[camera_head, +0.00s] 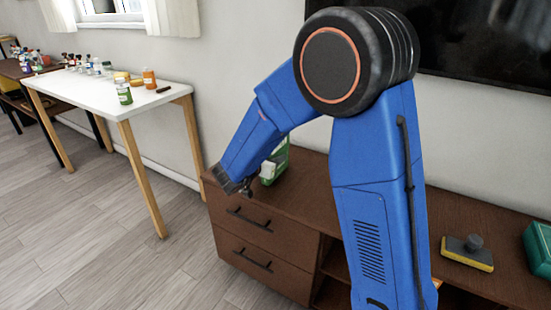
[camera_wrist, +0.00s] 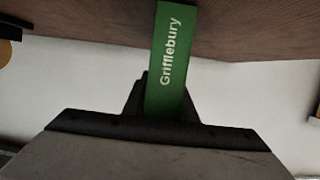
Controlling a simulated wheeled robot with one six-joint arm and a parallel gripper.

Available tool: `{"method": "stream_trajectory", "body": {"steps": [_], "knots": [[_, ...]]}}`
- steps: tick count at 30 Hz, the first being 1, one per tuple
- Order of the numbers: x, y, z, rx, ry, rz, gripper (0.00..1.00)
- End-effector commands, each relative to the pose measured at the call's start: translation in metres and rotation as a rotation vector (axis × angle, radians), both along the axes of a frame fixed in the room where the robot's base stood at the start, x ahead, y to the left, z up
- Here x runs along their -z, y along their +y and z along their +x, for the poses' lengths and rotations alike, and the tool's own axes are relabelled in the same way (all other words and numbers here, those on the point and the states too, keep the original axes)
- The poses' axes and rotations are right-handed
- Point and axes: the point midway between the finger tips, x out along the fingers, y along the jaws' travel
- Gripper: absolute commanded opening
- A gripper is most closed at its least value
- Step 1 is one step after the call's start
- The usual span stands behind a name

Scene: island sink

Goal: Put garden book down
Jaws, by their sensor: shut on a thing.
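The garden book (camera_wrist: 172,60) is a green block in the wrist view, with "Grifflebury" in pale letters on its narrow face. My gripper (camera_wrist: 140,105) is shut on it; the book stands out from between the dark jaws. In the head view my gripper (camera_head: 247,187) is low over the left end of the brown cabinet (camera_head: 310,195). The green and white book (camera_head: 277,165) shows just behind it, partly hidden by my arm. I cannot tell whether the book touches the cabinet top.
A sponge-like block with a grey knob (camera_head: 467,252) and a teal box (camera_head: 540,248) are on the cabinet's right part. A white table (camera_head: 100,95) with several bottles stands at the left. A dark screen (camera_head: 480,50) is on the wall. The cabinet top near my gripper looks mostly clear.

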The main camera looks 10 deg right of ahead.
Motion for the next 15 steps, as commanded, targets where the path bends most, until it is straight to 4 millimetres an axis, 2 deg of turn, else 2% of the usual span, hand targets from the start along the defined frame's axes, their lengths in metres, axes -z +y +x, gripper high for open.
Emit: {"method": "stream_trajectory", "body": {"steps": [6, 7, 9, 15], "knots": [[0.0019, 0.0, 0.0002, 0.0, 0.0, -0.001, 0.0], [0.0027, 0.0, 0.0, 0.0, 0.001, -0.001, 0.27], [0.0023, 0.0, 0.0, 0.0, 0.001, -0.001, 0.44], [0.0023, 0.0001, 0.0001, 0.0, 0.0, 0.0, 0.44]]}}
